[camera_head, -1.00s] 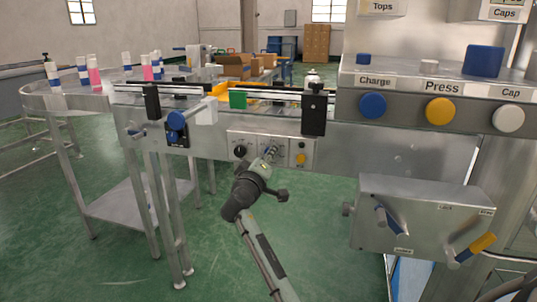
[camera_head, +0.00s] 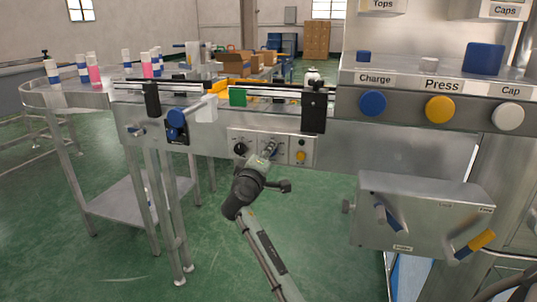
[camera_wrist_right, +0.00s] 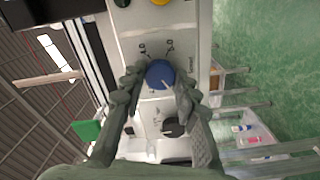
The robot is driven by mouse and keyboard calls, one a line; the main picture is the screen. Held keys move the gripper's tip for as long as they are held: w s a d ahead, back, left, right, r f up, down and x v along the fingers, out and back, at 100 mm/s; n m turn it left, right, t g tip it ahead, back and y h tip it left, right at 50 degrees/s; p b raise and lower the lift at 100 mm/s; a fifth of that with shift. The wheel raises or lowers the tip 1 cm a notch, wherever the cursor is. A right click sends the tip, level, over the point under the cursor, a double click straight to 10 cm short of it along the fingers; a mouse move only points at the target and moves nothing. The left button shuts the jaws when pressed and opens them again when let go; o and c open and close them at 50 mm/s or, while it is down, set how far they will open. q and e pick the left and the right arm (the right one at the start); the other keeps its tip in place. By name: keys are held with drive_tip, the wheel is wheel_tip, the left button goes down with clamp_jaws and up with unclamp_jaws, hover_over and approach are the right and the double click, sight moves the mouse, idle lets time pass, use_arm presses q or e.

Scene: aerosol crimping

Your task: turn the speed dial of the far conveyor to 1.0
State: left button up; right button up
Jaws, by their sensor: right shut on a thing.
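A steel control panel (camera_head: 284,158) is on the front of the conveyor (camera_head: 210,141). It carries a black knob (camera_head: 240,149), a middle dial and a yellow button (camera_head: 300,156). My right gripper (camera_head: 268,151) reaches up from below and covers most of the middle dial. In the right wrist view that dial is a blue knob (camera_wrist_right: 160,74) with a pale pointer line. My right gripper (camera_wrist_right: 158,86) is shut on it, one finger on each side. My left gripper is not in view.
A box with a blue and a yellow lever (camera_head: 425,215) is mounted to the right of my arm. Blue, yellow and white buttons (camera_head: 440,109) sit above it. Bottles (camera_head: 93,70) stand on the far left table. The floor (camera_head: 120,250) at left is partly clear.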

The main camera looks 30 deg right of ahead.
drive_tip(key=o, duration=1.2)
drive_tip(key=shift+c, duration=0.2)
drive_tip(key=v, duration=1.2)
drive_tip(key=shift+s, duration=0.1)
